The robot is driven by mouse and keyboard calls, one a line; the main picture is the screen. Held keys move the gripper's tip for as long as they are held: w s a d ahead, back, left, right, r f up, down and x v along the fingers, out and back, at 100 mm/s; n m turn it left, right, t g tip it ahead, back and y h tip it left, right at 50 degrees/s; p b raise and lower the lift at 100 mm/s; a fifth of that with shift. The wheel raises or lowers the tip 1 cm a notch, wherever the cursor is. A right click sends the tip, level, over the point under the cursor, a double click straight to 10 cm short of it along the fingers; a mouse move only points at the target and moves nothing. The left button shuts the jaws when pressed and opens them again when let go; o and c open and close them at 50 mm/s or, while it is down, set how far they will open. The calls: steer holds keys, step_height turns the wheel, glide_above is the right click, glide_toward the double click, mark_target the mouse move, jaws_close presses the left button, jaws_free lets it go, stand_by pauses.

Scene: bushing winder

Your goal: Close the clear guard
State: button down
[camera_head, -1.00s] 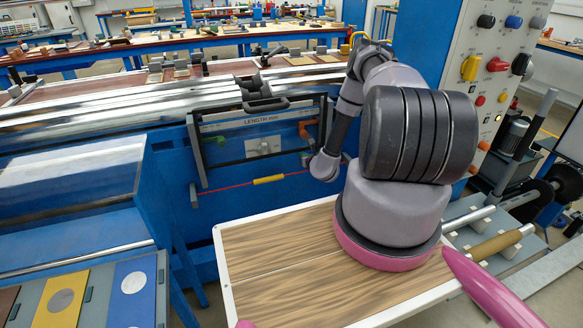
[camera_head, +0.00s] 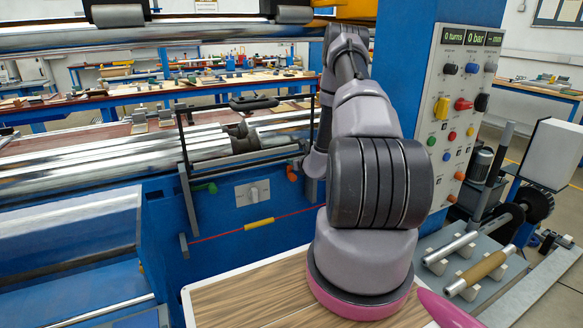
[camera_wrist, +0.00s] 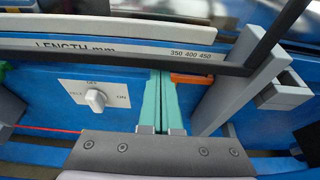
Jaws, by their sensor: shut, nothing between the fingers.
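The clear guard is a see-through panel in a thin dark frame (camera_head: 182,140) on the front of the blue machine, with a black handle (camera_head: 254,103) on its top edge. In the head view it stands raised in front of the shiny rollers. In the wrist view a slanting dark bar (camera_wrist: 280,32), which looks like part of its frame, crosses the upper right. My gripper (camera_wrist: 160,74) is shut and empty, its teal fingers together below the length scale (camera_wrist: 120,48), clear of the handle as far as visible. In the head view my arm hides the fingers.
A white selector switch (camera_wrist: 95,98) is left of the fingers and an orange part (camera_wrist: 190,79) just right. A grey bracket (camera_wrist: 240,85) stands farther right. A red cord with a yellow sleeve (camera_head: 259,224) runs below. The control panel (camera_head: 463,115) stands at right.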

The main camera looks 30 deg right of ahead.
steer(key=v, duration=1.1)
steer(key=w+a+r+n+y, duration=0.2)
steer(key=a+r+n+y, duration=0.4)
steer(key=a+r, duration=0.6)
steer(key=s+a+r+n+g+y, duration=0.6)
steer(key=a+r+n, duration=0.4)
steer(key=a+r, duration=0.3)
steer(key=s+a+r+n+g+h, duration=0.2)
steer(key=s+r+n, duration=0.25)
steer(key=s, duration=0.35)
steer(key=s+a+r+n+g+h, duration=0.2)
steer(key=s+r+n, duration=0.25)
steer(key=s, duration=0.25)
steer(key=s+d+r+n+t+h, duration=0.1)
steer(key=s+d+r+n+h, duration=0.1)
steer(key=s, duration=0.3)
steer(key=s+d+r+n+t+h, duration=0.2)
steer(key=s+d+r+n+h, duration=0.1)
steer(key=s+d+n+h, duration=0.1)
steer(key=shift+s+r+n, duration=0.25)
steer(key=shift+s+n, duration=0.15)
steer(key=shift+s, duration=0.4)
